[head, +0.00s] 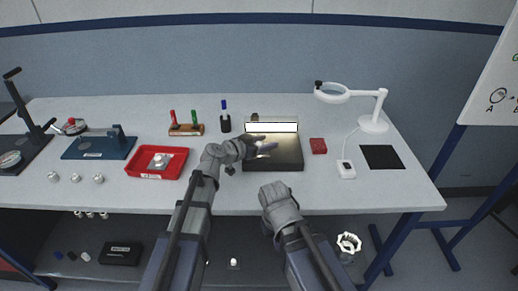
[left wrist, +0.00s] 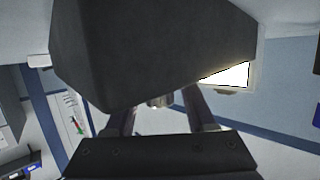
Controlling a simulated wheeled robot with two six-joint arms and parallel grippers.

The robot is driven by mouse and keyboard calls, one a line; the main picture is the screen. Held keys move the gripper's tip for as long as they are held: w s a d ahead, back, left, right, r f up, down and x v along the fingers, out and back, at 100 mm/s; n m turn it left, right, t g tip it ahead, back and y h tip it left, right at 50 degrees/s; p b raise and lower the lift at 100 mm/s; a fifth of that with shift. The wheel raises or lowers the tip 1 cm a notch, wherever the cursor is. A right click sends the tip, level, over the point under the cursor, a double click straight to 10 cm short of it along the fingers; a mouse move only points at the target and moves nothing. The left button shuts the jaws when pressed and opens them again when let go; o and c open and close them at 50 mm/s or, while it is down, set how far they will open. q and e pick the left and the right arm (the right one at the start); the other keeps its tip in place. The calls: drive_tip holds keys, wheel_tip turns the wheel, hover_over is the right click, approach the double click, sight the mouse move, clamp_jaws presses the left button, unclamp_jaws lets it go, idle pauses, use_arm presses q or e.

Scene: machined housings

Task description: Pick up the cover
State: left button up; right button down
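No part is clearly recognisable as the cover. A small silver machined part (head: 160,160) lies in the red tray (head: 135,170) at left of the head view. My left gripper (head: 267,146) is above the dark shiny box (head: 285,160) at the bench's middle. In the left wrist view its two fingers (left wrist: 162,115) stand apart, with a small metallic cylinder (left wrist: 160,101) visible beyond the gap; I see nothing clamped. A large dark body hides much of that view. My right gripper (head: 277,190) is at the bench's front edge; its fingers are not clear.
A rack with coloured handles (head: 186,129) and a blue fixture (head: 100,146) are left. The front right bench is clear.

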use_arm(q)
clamp_jaws()
idle(0.6)
